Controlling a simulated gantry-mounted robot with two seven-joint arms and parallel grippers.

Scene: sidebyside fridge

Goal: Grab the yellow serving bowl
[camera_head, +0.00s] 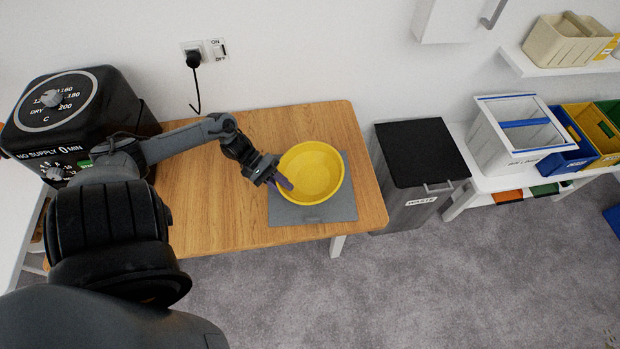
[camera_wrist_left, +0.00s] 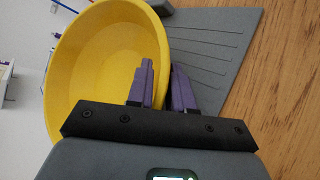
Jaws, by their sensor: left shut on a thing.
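The yellow serving bowl (camera_head: 318,168) sits on a grey mat (camera_head: 330,211) on the wooden table. It is round, upright and looks empty. My left gripper (camera_head: 283,183) is at the bowl's left rim. In the left wrist view the bowl (camera_wrist_left: 105,60) fills the left and my left gripper (camera_wrist_left: 163,90) has one purple finger inside the bowl and one outside. The fingers are shut on the rim wall. The mat (camera_wrist_left: 215,50) shows beyond the outer finger. I cannot tell whether the bowl is lifted off the mat. My right gripper is not in view.
The wooden table (camera_head: 215,205) is bare left of the mat. A black air-fryer-like appliance (camera_head: 70,115) stands at the left. A waste bin (camera_head: 415,160) with a black lid stands right of the table. Shelves with bins are further right.

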